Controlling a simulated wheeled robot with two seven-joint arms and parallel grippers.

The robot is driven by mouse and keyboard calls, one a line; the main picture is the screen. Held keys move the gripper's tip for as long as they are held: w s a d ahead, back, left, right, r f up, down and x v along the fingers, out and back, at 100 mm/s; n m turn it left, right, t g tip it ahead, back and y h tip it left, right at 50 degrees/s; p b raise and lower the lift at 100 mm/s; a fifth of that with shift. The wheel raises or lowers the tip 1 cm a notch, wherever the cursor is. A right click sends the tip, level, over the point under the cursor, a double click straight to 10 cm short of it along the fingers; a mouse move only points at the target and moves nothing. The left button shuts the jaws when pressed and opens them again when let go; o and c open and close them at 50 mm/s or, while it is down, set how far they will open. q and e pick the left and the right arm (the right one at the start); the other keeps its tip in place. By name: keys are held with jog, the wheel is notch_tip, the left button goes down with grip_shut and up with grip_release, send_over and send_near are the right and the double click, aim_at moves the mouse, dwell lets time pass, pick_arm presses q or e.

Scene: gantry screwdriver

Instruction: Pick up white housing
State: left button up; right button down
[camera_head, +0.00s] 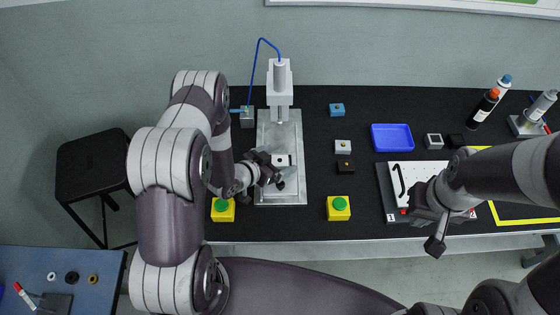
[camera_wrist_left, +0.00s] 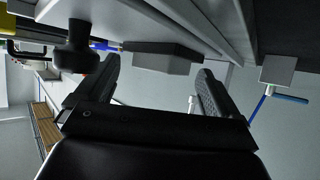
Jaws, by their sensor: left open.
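A small white block with a dark spot on top, which looks like the white housing (camera_head: 282,160), sits on the grey metal plate of the screwdriver gantry (camera_head: 279,130). My left gripper (camera_head: 276,169) is open at this block, with its fingers close to it. In the left wrist view the open fingers (camera_wrist_left: 153,92) are apart with nothing between their tips; a shaded grey block (camera_wrist_left: 165,58) shows just beyond them.
Yellow boxes with green buttons (camera_head: 223,209) (camera_head: 339,207) flank the plate at the front. The white board (camera_head: 408,172) is partly under my right arm.

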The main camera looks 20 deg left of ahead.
pick_arm(q)
jog(key=c, duration=1.2)
